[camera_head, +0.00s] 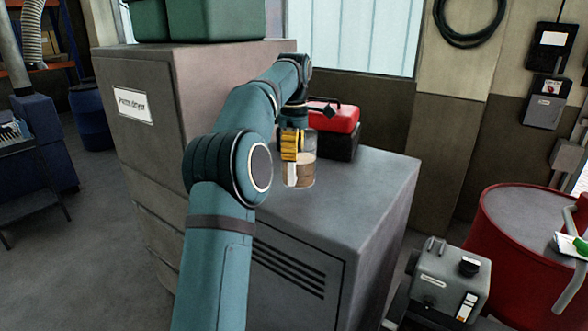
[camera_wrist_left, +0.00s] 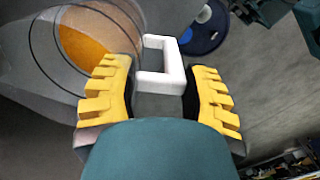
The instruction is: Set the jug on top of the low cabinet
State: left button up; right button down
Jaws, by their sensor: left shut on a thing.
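The jug (camera_head: 303,173) is clear, with brown liquid in its lower part and a white handle. It shows upright over the low grey cabinet (camera_head: 375,185), near the taller cabinet's side. I cannot tell whether its base touches the top. My left gripper (camera_head: 291,146) is shut on the jug's handle. In the left wrist view the jug (camera_wrist_left: 85,35) is cut by the upper left edge, and its white handle (camera_wrist_left: 162,78) lies between the yellow finger pads of my left gripper (camera_wrist_left: 164,95). My right gripper is out of view.
A red and black toolbox (camera_head: 334,118) stands behind the jug on the low cabinet. A tall grey cabinet (camera_head: 145,140) with green bins rises at the left. A red drum (camera_head: 520,250) and a grey machine (camera_head: 445,285) stand at the right. The low cabinet's right part is clear.

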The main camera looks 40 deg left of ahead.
aim_at(293, 167)
pick_arm(q)
jog(key=shift+f+b, duration=0.65)
jog(key=shift+f, duration=1.55)
jog(key=shift+f, duration=0.15)
jog(key=o, duration=1.3)
jog(key=shift+c, duration=0.2)
jog(key=shift+s, duration=0.1)
